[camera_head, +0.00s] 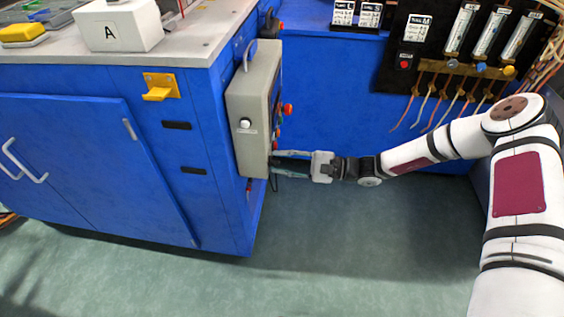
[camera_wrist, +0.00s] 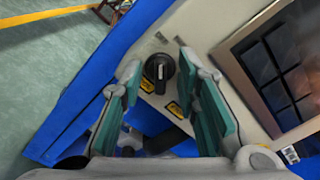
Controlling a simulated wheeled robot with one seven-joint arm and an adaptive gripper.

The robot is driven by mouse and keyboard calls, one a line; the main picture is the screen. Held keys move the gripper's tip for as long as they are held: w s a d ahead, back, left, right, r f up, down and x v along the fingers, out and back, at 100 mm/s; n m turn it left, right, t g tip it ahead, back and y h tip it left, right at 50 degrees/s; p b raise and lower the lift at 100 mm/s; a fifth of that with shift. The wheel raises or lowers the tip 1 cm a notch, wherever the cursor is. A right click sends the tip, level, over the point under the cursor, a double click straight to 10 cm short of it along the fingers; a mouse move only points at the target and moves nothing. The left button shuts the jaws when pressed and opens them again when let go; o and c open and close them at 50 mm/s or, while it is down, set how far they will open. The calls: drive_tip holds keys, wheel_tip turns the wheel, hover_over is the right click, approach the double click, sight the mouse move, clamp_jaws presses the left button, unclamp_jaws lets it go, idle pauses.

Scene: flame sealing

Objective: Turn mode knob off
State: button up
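The black mode knob (camera_wrist: 159,70) with a pale pointer mark sits on the face of the control box, seen in the wrist view. My gripper (camera_wrist: 158,90) is open, with its green-padded fingers on either side of the knob in that picture. I cannot tell whether a finger touches the knob. In the head view my gripper (camera_head: 274,163) is at the lower right edge of the grey control box (camera_head: 250,90). The knob is hidden there, since the box's face is turned away.
The control box hangs on the blue cabinet (camera_head: 70,150). It carries a red button (camera_head: 287,109) and a screen (camera_wrist: 280,65). Yellow labels lie beside the knob. A gas panel (camera_head: 460,50) with flow tubes and hoses is at the back right. The green floor (camera_head: 340,250) is clear.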

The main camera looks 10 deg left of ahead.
drive_tip(key=d, duration=1.2)
drive_tip(key=shift+s, duration=0.2)
drive_tip(key=s+d+r+n+g+h, duration=0.2)
drive_tip(key=s+d+r+n+h, duration=0.15)
drive_tip(key=s+r+h, duration=0.55)
drive_tip(key=s+d+r+n+g+h, duration=0.25)
drive_tip(key=s+r+n+h, duration=0.2)
drive_tip(key=s+r, duration=0.75)
drive_tip(key=s+d+r+n+t+h, duration=0.1)
drive_tip(key=s+d+r+t+h, duration=0.2)
drive_tip(key=s, duration=0.5)
drive_tip(key=s+d+r+t+h, duration=0.2)
drive_tip(key=s+d+r, duration=0.2)
drive_tip(key=s, duration=0.4)
wheel_tip(320, 180, up, 23)
drive_tip(key=t+p, duration=0.3)
drive_tip(key=p, duration=1.8)
drive_tip(key=shift+s+p, duration=0.15)
drive_tip(key=shift+p, duration=0.15)
drive_tip(key=shift+f+y, duration=0.1)
drive_tip(key=shift+y, duration=0.15)
